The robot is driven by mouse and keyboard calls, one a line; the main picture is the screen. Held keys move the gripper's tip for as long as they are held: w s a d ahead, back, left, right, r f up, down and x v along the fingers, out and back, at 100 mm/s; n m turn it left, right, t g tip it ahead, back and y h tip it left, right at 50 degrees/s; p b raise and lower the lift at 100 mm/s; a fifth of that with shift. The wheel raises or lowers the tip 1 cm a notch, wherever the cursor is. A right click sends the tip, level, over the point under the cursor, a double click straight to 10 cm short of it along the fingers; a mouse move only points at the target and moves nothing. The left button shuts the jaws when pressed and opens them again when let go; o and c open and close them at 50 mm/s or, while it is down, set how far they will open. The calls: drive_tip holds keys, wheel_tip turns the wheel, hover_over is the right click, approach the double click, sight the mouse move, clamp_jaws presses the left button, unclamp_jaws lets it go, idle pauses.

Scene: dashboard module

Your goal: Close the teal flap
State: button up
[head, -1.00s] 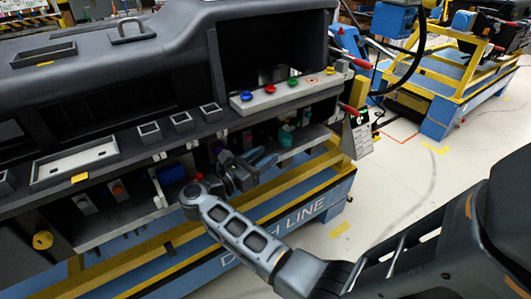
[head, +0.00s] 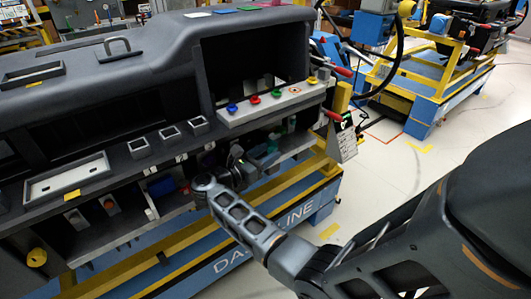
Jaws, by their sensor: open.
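A small teal piece (head: 273,147), which looks like the teal flap, shows in the lower open bay of the dark dashboard module, under the shelf with coloured knobs. My gripper partly covers it, and I cannot tell the flap's angle. My gripper (head: 264,161) is open and reaches into the front of this bay from below. Its fingers are right in front of or beside the teal piece; whether they touch it is hidden. I see nothing between the fingers.
The grey shelf (head: 264,106) with blue, red, green and yellow knobs juts out just above my gripper. A lower ledge and a yellow rail (head: 285,182) run below. A red-handled lever (head: 334,116) and a hanging tag (head: 343,144) are at the module's right end.

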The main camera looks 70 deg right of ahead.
drive_tip(key=shift+c, duration=0.3)
clamp_jaws()
drive_tip(key=shift+s+d+n+t+y, duration=0.5)
drive_tip(key=shift+d+n+t+y, duration=0.75)
drive_tip(key=shift+n+t, duration=2.05)
drive_tip(key=shift+s+d+n+t+y, duration=0.55)
drive_tip(key=shift+d+n+t+y, duration=1.2)
drive_tip(key=shift+t, duration=2.55)
drive_tip(key=shift+s+d+n+t+y, duration=0.45)
drive_tip(key=shift+d+n+t, duration=0.55)
drive_tip(key=shift+n+t, duration=2.55)
drive_tip(key=shift+t, duration=0.35)
